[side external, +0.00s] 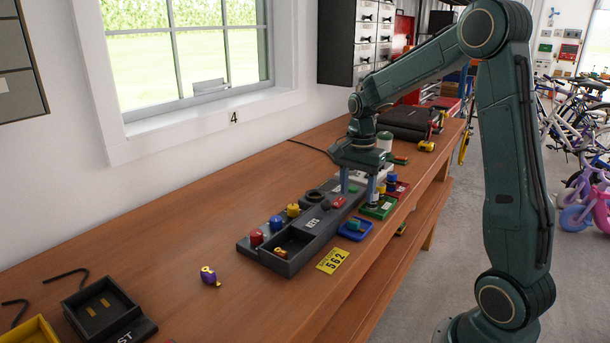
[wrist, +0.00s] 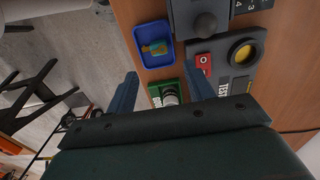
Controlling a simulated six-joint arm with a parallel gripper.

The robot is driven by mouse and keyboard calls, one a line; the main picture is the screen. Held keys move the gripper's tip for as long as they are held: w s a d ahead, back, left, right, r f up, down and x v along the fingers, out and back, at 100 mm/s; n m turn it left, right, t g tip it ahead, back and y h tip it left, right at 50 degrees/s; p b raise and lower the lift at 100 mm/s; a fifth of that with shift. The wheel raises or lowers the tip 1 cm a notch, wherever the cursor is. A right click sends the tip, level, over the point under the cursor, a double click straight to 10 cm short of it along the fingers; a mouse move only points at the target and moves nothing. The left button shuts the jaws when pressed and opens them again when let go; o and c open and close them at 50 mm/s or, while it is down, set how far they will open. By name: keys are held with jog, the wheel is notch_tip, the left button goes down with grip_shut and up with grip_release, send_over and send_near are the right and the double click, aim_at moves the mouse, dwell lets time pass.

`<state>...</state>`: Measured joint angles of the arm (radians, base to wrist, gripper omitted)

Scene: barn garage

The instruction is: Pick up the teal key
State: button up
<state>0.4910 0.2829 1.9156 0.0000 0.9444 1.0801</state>
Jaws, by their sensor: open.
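A small teal piece with an orange part, which looks like the teal key (wrist: 154,48), lies in a blue tray (wrist: 168,28) in the wrist view. In the side view the teal piece (side external: 353,225) and the blue tray (side external: 367,232) are at the table's front edge. My gripper (wrist: 163,74) is open, fingers pointing down, with nothing gripped. In the side view my gripper (side external: 358,193) is behind and to the right of the blue tray, above the grey fixture and green tray. The key lies beyond the fingertips in the wrist view.
A green tray (wrist: 157,91) holding a pale round piece shows between my fingers. A red block (wrist: 203,62) and a dark fixture with a yellow button (wrist: 243,52) are to the right. A yellow 562 card (side external: 333,260) lies in front.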

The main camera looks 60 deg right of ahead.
aim_at(355, 219)
jog(key=shift+f, duration=1.3)
jog(key=shift+f, duration=2.6)
jog(key=c, duration=1)
jog(key=shift+d+r, duration=0.1)
jog(key=shift+r, duration=0.1)
jog(key=shift+c, duration=0.2)
notch_tip(355, 219, up, 20)
jog(key=shift+f, duration=0.15)
